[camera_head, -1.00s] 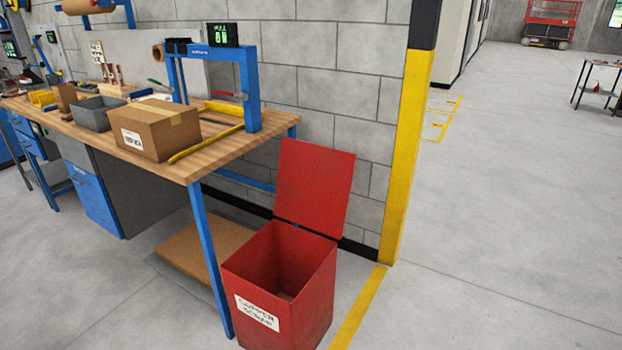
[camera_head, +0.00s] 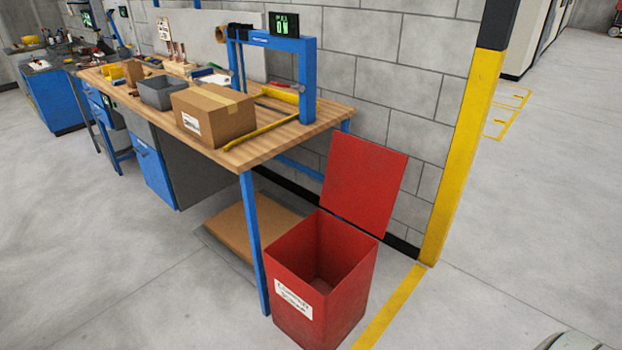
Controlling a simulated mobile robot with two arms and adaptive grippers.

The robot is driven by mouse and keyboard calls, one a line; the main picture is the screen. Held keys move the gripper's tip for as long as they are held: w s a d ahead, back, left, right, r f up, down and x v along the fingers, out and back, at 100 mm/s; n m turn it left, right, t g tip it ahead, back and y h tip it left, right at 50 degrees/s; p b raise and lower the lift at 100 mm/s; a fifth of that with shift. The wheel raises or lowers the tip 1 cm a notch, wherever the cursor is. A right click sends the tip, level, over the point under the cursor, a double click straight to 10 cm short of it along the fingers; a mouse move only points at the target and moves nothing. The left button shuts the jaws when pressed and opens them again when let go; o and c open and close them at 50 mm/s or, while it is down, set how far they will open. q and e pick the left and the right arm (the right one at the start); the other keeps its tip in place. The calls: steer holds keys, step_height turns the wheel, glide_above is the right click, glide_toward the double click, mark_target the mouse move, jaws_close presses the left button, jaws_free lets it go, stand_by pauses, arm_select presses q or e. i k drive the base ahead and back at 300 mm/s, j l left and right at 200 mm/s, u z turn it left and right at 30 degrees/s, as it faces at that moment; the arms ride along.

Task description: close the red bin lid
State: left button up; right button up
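The red bin (camera_head: 348,300) stands on the floor at the right end of the workbench, with a white label on its front. Its red lid (camera_head: 364,186) is open and stands up from the rear edge, leaning back toward the block wall. The bin's mouth is uncovered, and the visible inside looks empty, though its bottom is only partly seen. Neither of my grippers shows in the head view.
The wooden workbench (camera_head: 235,158) holds a cardboard box (camera_head: 213,114), a grey tray (camera_head: 162,93) and a blue frame. A yellow post (camera_head: 462,158) stands right of the bin. The floor to the right is clear. A pale rounded shape cuts into the bottom right edge.

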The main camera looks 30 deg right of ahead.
mark_target(363, 179)
steer(key=l+u, duration=0.3)
steer(key=l, duration=0.45)
steer(key=l+u, duration=0.35)
steer(key=l, duration=0.4)
steer(key=k+l+u, duration=0.1)
steer(key=l+u, duration=0.2)
steer(key=l, duration=0.45)
